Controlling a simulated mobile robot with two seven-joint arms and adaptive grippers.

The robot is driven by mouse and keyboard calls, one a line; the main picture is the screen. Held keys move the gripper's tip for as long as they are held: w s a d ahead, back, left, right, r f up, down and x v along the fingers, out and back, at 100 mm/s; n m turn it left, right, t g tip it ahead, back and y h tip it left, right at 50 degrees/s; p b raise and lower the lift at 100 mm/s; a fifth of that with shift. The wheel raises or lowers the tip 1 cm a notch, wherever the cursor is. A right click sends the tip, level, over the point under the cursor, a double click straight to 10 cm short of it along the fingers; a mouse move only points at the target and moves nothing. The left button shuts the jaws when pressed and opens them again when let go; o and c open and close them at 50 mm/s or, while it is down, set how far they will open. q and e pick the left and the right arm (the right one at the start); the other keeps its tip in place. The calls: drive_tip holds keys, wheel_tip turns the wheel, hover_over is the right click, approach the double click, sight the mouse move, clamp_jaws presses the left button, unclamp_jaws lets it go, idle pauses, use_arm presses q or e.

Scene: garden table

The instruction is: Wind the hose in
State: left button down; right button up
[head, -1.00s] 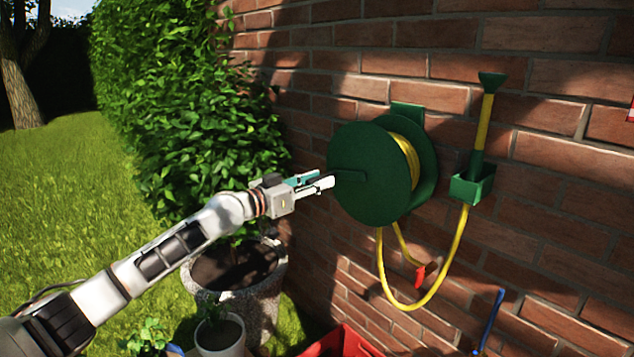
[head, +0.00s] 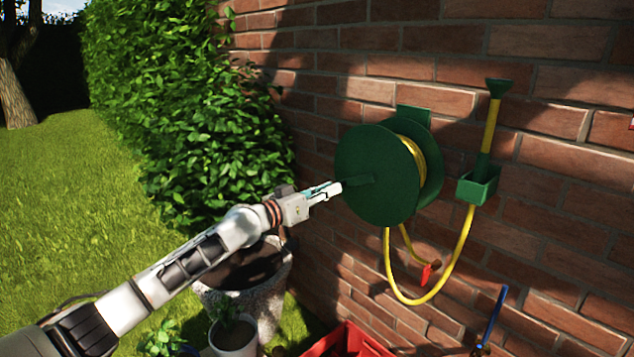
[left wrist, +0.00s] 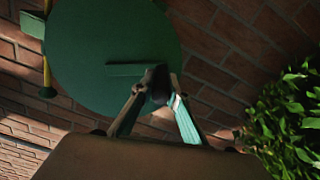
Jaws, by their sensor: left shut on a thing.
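The green hose reel (head: 378,202) hangs on the brick wall with yellow hose (head: 421,160) wound on its drum. Its crank arm (head: 361,181) points left and slightly down across the front disc. My left gripper (head: 338,187) is shut on the dark crank handle (left wrist: 160,84), which shows between the fingers in the left wrist view. The handle is mostly hidden by the fingers in the head view. A loop of yellow hose (head: 459,257) hangs below the reel and runs up to a nozzle (head: 497,88) standing in a green holder (head: 479,187). My right gripper is not in view.
A red piece (head: 427,275) hangs by the hose below the reel. A red crate (head: 350,341), a blue-handled tool (head: 494,314) and plant pots (head: 233,338) stand low down. A leafy hedge (head: 180,110) lies left of the reel.

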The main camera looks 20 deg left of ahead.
use_arm(q)
drive_tip(key=shift+s+d+f+n, duration=0.15)
drive_tip(key=shift+d+n, duration=0.1)
drive_tip(key=shift+n, duration=0.15)
drive_tip(key=s+d+f+n+p, duration=0.5)
drive_tip(key=d+n, duration=0.3)
drive_tip(key=n, duration=0.6)
drive_tip(key=s+d+r+n+p, duration=0.3)
drive_tip(key=d+r+n+p, duration=0.3)
drive_tip(key=n+p, duration=0.5)
drive_tip(key=shift+d+r, duration=0.25)
drive_tip(key=shift+r, duration=0.15)
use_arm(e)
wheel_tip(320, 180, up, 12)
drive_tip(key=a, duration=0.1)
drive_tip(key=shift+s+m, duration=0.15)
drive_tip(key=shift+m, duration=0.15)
